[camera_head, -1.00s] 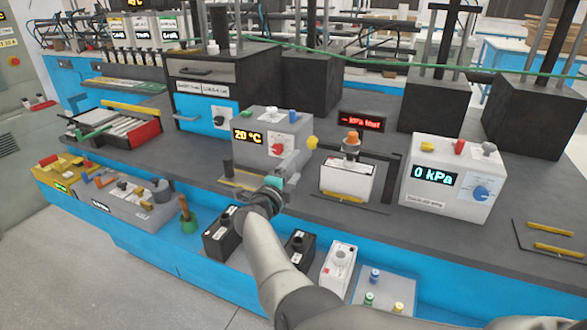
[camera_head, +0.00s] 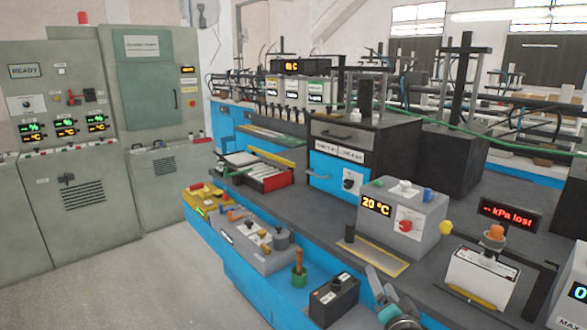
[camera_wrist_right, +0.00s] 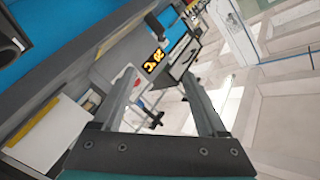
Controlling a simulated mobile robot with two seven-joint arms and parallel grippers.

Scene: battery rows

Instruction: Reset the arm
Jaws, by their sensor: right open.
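My right gripper (camera_head: 384,288) shows at the bottom edge of the head view, in front of the workbench and just right of a black battery-like box (camera_head: 333,299). Most of its arm is cut off by the frame. In the right wrist view the two fingers of the right gripper (camera_wrist_right: 168,88) stand apart with nothing between them. The grey 20 °C unit (camera_head: 402,213) stands behind it on the bench, and its display also shows past the fingers in the wrist view (camera_wrist_right: 153,61). My left gripper is not in view.
A white box with an orange knob (camera_head: 483,275) stands on the bench at right, below a red "kPa lost" display (camera_head: 509,215).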

